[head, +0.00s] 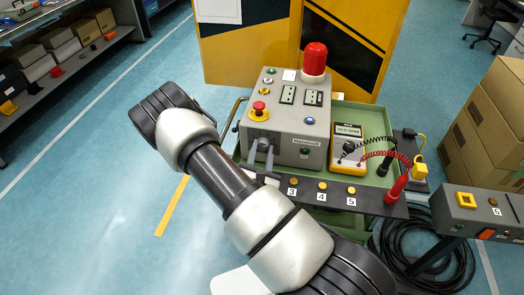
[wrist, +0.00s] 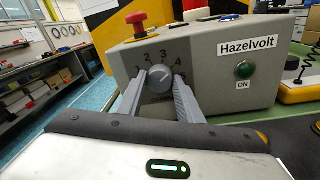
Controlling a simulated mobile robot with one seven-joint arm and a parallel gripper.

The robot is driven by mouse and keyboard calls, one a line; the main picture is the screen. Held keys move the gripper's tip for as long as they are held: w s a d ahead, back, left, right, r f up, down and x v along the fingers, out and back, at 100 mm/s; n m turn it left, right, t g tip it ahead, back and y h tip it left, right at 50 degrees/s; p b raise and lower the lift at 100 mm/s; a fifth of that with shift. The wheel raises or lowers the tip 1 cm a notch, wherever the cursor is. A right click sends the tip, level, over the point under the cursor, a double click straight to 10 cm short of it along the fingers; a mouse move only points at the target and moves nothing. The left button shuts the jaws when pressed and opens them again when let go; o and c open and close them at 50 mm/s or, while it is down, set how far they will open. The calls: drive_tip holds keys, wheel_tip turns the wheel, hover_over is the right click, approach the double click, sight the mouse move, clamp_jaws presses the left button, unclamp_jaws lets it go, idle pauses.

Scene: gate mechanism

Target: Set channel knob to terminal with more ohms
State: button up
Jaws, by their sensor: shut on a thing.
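The channel knob (wrist: 160,78) is a round grey knob on the sloped front of the grey Hazelvolt box (head: 285,135). Numbers ring it; 2, 3 and 4 read clearly, and its pointer is hard to make out. My gripper (head: 261,150) is shut on the knob, one finger on each side. Brass terminals labelled 3 (head: 293,181), 4 (head: 322,186) and 5 (head: 351,190) show on the dark strip; my arm hides its left part. The yellow meter (head: 348,143) has a lit display, too small to read surely. Its red probe (head: 397,189) and black probe (head: 384,164) stand upright at the right.
A red beacon (head: 314,58) and a red emergency button (head: 259,110) rise from the box. A green ON button (wrist: 244,69) sits right of the knob. A second grey panel (head: 478,212) and cardboard boxes (head: 490,125) stand at right. Floor at left is clear.

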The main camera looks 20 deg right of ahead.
drive_tip(key=shift+m, duration=0.5)
drive_tip(key=o, duration=1.1)
drive_tip(key=shift+c, duration=0.2)
drive_tip(key=v, duration=1.7)
drive_tip(key=shift+s+b, duration=0.2)
drive_tip(key=shift+b, duration=0.2)
